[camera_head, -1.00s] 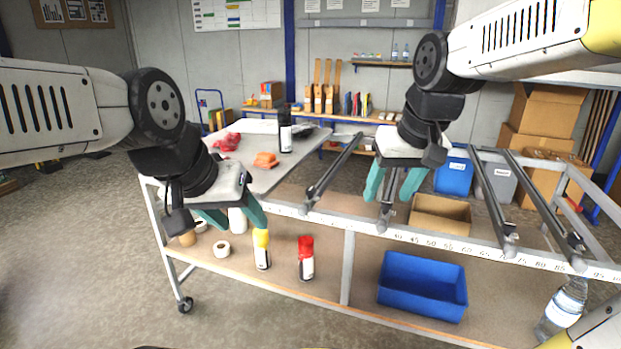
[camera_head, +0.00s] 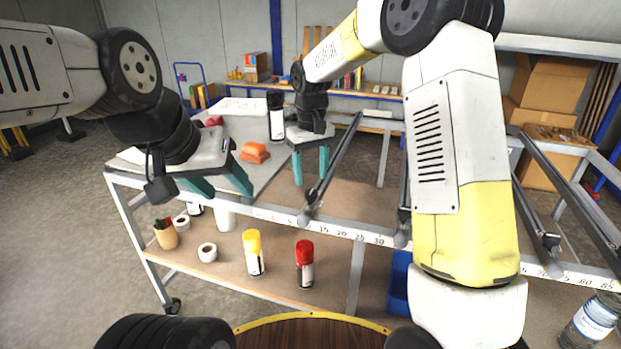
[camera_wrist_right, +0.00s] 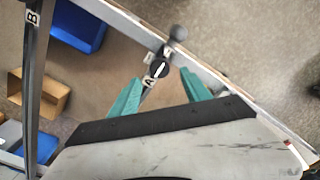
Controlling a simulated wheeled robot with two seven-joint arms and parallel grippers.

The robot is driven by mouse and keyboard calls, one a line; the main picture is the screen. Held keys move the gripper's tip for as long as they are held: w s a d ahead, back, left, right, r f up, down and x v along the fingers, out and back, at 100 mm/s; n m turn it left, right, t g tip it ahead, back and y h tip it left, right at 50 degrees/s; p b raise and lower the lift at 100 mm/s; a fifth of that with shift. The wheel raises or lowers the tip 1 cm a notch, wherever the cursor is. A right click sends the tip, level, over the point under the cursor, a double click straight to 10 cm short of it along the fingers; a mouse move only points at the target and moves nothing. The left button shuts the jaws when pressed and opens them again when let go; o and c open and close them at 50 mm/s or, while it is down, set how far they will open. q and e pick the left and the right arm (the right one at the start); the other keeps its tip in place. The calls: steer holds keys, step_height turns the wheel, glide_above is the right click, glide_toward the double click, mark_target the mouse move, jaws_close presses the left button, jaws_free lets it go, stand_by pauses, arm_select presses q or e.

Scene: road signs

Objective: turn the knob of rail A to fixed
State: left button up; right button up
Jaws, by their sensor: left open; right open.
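Rail A (camera_head: 340,152) is the leftmost dark rail across the table frame in the head view. In the right wrist view, its near end carries a black round knob (camera_wrist_right: 159,69) with a white pointer line, between a white "A" label (camera_wrist_right: 148,82) and another small label that I cannot read for sure. My right gripper (camera_head: 311,178) is open and empty, beside rail A in the head view. In the wrist view its teal fingers (camera_wrist_right: 158,92) stand apart on either side of the rail, short of the knob. My left gripper (camera_head: 216,184) is open and empty over the table's left end.
Rail B (camera_wrist_right: 35,80) runs parallel at the left of the wrist view. A black-capped can (camera_head: 276,118) and orange blocks (camera_head: 254,152) stand on the tabletop left of rail A. The lower shelf holds a yellow can (camera_head: 253,252) and a red can (camera_head: 305,264).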

mark_target(311, 192)
step_height(311, 192, down, 5)
steer(key=shift+f, duration=0.1)
stand_by(0.3)
jaws_close()
